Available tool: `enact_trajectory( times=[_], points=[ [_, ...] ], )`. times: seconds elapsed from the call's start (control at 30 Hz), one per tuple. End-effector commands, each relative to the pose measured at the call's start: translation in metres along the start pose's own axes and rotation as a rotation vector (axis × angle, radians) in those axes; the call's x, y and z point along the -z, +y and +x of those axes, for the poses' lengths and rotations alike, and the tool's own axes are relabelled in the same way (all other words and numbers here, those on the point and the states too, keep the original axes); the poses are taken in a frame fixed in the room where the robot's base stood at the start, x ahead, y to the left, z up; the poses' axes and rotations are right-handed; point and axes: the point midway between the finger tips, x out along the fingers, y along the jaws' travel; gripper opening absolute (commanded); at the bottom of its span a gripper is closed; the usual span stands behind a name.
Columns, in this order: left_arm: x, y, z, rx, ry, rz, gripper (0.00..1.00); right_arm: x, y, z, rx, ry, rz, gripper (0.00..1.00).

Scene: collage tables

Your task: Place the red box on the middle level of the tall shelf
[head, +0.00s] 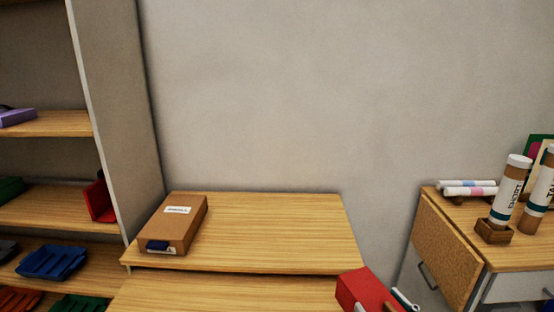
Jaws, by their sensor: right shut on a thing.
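A red box (366,288) is at the bottom edge, right of centre, in front of the low wooden table. My right gripper (398,302) is shut on it at its right side; only a small part of the gripper shows, and the box's lower part is cut off. The tall shelf (118,120) stands at the left, with several wooden levels in view. A purple item (17,117) lies on an upper level. A red item (99,198) leans at the right end of the level below. My left gripper is not in view.
A brown cardboard box (178,223) with a label lies on the low table (275,230), whose right part is clear. At the right, a cabinet (450,240) holds labelled tubes (511,190) and paper rolls (468,187).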

Motion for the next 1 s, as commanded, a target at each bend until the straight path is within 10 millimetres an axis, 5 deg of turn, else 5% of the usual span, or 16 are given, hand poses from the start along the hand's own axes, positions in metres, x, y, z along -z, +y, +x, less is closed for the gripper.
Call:
enact_trajectory(
  times=[0.3,1.0],
  points=[
    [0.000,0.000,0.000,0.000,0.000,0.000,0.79,-0.003,-0.032,-0.045,0.192,0.001,0.001,0.36],
    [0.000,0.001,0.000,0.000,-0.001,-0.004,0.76,-0.015,-0.013,-0.028,0.350,-0.002,-0.007,0.36]
  ],
)
